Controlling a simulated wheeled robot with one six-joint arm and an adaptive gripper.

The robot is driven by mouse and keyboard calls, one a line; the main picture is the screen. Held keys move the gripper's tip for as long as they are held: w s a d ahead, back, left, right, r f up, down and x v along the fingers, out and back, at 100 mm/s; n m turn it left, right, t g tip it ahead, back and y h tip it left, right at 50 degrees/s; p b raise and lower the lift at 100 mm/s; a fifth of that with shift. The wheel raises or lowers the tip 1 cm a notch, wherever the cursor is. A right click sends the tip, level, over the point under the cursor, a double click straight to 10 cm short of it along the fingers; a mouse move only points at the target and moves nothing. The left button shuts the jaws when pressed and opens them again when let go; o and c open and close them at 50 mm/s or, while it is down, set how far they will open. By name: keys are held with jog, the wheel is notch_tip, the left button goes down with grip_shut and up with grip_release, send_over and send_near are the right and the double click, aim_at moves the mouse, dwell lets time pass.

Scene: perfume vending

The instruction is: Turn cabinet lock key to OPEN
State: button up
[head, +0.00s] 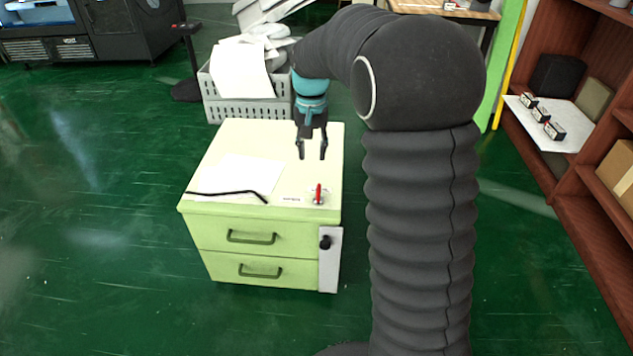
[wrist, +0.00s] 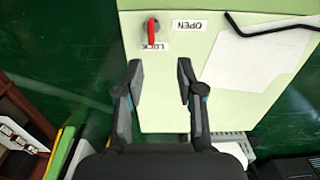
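The red lock key (head: 318,193) stands on the cabinet top near its front right corner. In the wrist view the red key (wrist: 152,34) points down at the LOCK label (wrist: 163,46). The OPEN label (wrist: 187,26) is to its right in that view. The cabinet (head: 258,238) is pale green with two drawers. My gripper (head: 312,157) hangs over the cabinet top, behind the key in the head view. In the wrist view my gripper (wrist: 159,69) has its two fingers apart with nothing between them, clear of the key.
White paper (head: 242,175) and a black bent bar (head: 230,194) lie on the cabinet top. A black knob (head: 325,242) is on the cabinet's front right panel. A grey crate of papers (head: 245,108) stands behind. A wooden shelf (head: 580,215) is at right. Green floor is clear at left.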

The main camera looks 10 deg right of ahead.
aim_at(318, 188)
jog(key=f, duration=0.1)
jog(key=d+f, duration=0.1)
jog(key=f, duration=0.1)
jog(key=shift+d+f, duration=0.2)
jog(key=shift+d, duration=0.15)
notch_tip(318, 188, down, 10)
jog(key=shift+f+b, duration=0.15)
jog(key=shift+b, duration=0.25)
grip_shut()
